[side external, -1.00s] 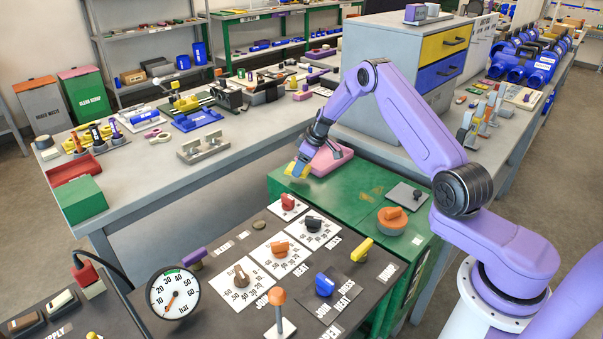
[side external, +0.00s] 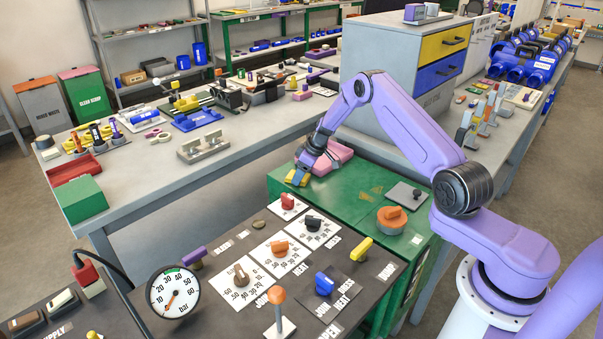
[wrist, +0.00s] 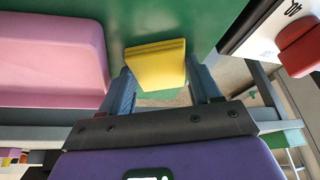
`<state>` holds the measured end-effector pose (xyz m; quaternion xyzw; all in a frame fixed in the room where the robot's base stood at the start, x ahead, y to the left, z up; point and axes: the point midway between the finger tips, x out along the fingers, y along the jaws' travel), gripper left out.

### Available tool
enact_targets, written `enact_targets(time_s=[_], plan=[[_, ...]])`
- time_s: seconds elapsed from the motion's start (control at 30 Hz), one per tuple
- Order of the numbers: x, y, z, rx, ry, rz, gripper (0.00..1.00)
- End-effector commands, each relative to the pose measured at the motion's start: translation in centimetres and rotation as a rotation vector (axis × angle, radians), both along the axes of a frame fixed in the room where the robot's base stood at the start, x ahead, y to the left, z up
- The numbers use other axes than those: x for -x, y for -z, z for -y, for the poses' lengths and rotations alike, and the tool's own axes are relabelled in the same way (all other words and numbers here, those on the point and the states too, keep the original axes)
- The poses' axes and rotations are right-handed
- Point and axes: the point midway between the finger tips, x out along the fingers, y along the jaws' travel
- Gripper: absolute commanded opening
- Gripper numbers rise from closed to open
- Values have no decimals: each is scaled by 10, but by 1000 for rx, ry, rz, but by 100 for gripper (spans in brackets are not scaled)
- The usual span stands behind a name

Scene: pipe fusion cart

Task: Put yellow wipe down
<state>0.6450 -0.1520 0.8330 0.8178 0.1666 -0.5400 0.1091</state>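The yellow wipe (side external: 296,178) is a small folded yellow block at the far left edge of the green cart top (side external: 345,200). In the wrist view the yellow wipe (wrist: 156,64) sits between the two grey-blue fingers of my gripper (wrist: 163,80). I cannot tell whether both fingers press on it. In the side view my gripper (side external: 302,174) points down at the cart top, and the wipe appears to be at or just above the surface. The fingertips partly hide the wipe there.
A pink block (side external: 330,158) lies on the cart right beside my gripper, also large at the left in the wrist view (wrist: 50,55). An orange round knob (side external: 392,219) and a dark plate (side external: 408,194) are farther right. The middle of the green top is clear.

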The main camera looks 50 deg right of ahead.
Motion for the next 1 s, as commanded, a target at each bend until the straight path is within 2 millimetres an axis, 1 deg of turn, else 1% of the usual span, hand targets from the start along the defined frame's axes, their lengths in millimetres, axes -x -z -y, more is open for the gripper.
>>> enact_targets(time_s=[0.03, 0.17, 0.27, 0.47, 0.8, 1.0], plan=[[2, 8, -1, 7, 0, -5, 73], [2, 7, -1, 6, -1, -5, 73], [2, 3, -1, 7, 0, -5, 73], [9, -23, 3, 5, 2, -3, 73], [30, -81, 12, 5, 2, -1, 73], [40, -105, 17, 5, 1, -2, 73]])
